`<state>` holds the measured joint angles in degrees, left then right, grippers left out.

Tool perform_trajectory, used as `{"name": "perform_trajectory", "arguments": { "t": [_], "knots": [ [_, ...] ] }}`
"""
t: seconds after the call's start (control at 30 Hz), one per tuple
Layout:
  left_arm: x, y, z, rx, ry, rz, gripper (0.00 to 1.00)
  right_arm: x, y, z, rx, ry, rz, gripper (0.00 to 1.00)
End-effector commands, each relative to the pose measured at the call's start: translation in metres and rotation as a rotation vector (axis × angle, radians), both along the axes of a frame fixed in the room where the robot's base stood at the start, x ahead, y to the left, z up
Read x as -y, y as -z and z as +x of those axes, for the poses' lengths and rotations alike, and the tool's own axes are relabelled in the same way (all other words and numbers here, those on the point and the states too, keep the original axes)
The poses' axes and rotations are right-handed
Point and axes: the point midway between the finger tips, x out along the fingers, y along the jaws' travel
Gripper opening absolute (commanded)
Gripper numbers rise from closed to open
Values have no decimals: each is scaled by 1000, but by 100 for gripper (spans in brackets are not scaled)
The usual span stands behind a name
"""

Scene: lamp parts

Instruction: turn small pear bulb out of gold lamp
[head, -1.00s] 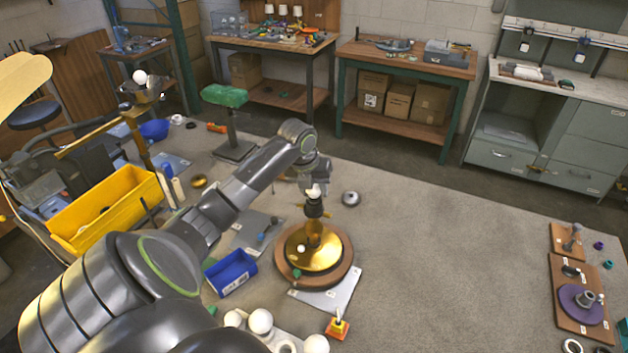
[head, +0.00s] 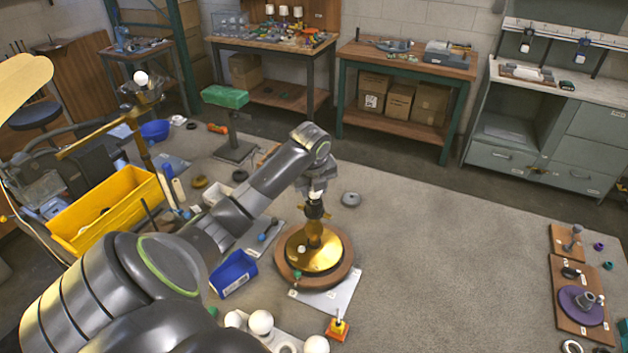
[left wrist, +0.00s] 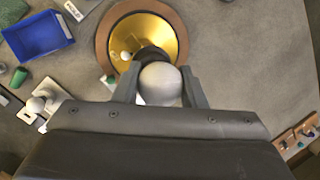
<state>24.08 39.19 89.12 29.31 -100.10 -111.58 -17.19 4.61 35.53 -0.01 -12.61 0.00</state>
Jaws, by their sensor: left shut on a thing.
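The gold lamp (head: 314,258) stands upright on a round wooden disc (head: 290,275); its dark socket (head: 314,212) is at the top of its stem. The small white pear bulb (head: 316,195) is at the socket. My left gripper (head: 316,190) is above the lamp and shut on the bulb. In the left wrist view the bulb (left wrist: 160,84) is between the two fingers, with the dark socket (left wrist: 152,55) and gold base (left wrist: 140,35) beyond it. The bulb hides where it meets the socket, so I cannot tell how deep it sits. My right gripper is not in view.
A blue bin (head: 233,272) is left of the lamp, and a yellow bin (head: 108,210) is farther left. White round bulbs (head: 261,322) and a small yellow-and-orange piece (head: 338,326) are in front. A grey round part (head: 351,199) lies behind.

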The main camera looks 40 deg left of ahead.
Motion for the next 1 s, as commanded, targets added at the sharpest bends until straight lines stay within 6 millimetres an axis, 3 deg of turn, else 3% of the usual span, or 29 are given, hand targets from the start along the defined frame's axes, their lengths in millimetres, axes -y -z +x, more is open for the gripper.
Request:
{"name": "perform_trajectory", "arguments": {
  "t": [0.17, 0.6, 1.0],
  "knots": [
    [1, 0, 0, 0, -65, -3, 21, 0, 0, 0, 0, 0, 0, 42],
    [1, 0, 0, -1, -565, -3, 21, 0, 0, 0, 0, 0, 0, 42],
    [1, 0, -1, -2, -617, -3, 21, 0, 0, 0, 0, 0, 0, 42]
  ]
}}
